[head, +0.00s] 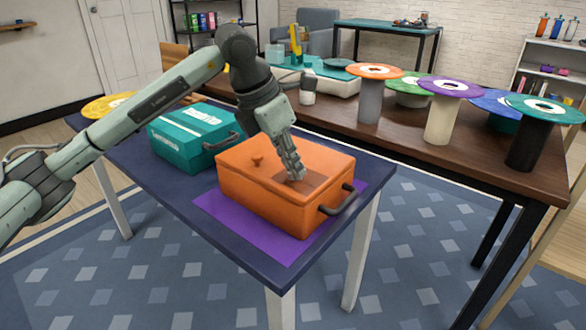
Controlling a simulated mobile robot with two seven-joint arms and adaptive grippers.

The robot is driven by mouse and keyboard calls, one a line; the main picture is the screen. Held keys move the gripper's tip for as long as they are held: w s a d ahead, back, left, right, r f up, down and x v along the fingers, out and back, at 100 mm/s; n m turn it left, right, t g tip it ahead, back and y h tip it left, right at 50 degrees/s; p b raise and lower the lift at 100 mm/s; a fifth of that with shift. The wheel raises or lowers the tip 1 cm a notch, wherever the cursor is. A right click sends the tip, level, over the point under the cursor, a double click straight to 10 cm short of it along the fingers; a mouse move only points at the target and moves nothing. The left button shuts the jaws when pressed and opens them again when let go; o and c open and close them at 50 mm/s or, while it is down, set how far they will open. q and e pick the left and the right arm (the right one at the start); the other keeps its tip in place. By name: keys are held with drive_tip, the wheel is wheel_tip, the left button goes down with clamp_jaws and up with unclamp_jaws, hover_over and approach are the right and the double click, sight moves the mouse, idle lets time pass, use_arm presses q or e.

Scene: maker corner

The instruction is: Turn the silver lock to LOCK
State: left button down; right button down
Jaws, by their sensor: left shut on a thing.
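An orange box (262,198) with a dark handle (338,203) on its right side stands on a purple mat (222,222) on the dark blue table. My left gripper (296,174) reaches down from above onto this panel, fingers shut. The silver lock does not show clearly; the fingers cover the spot where they grip, and its setting and any LOCK mark cannot be read. My right gripper is not in view.
A teal case (185,143) with a dark handle stands left of the orange box, below my left arm. A yellow disc (108,105) lies at the table's far left. Behind, a brown table (410,143) holds several spools, including an orange-topped one (370,96).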

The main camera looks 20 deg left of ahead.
use_arm(q)
drive_tip(key=m, duration=0.2)
drive_tip(key=shift+w+a+m+g+h+b, duration=0.1)
drive_tip(key=shift+w+m+g+h+b, duration=0.05)
drive_tip(key=shift+m+g+h+b, duration=0.2)
drive_tip(key=m+g, duration=0.1)
drive_tip(key=m, duration=0.2)
drive_tip(key=shift+w+h, duration=0.1)
drive_tip(key=shift+h, duration=0.25)
drive_tip(key=m+g, duration=0.1)
drive_tip(key=m, duration=0.3)
drive_tip(key=shift+w+g, duration=0.15)
drive_tip(key=shift+g, duration=0.2)
drive_tip(key=shift+w+a+m+g, duration=0.1)
drive_tip(key=shift+m+g, duration=0.3)
drive_tip(key=shift+m, duration=0.85)
drive_tip(key=shift+m+g, duration=0.3)
drive_tip(key=shift+m, duration=0.6)
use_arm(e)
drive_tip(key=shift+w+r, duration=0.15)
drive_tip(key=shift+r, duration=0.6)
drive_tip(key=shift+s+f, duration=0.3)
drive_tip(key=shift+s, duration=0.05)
use_arm(q)
drive_tip(key=c, duration=1.6)
unclamp_jaws()
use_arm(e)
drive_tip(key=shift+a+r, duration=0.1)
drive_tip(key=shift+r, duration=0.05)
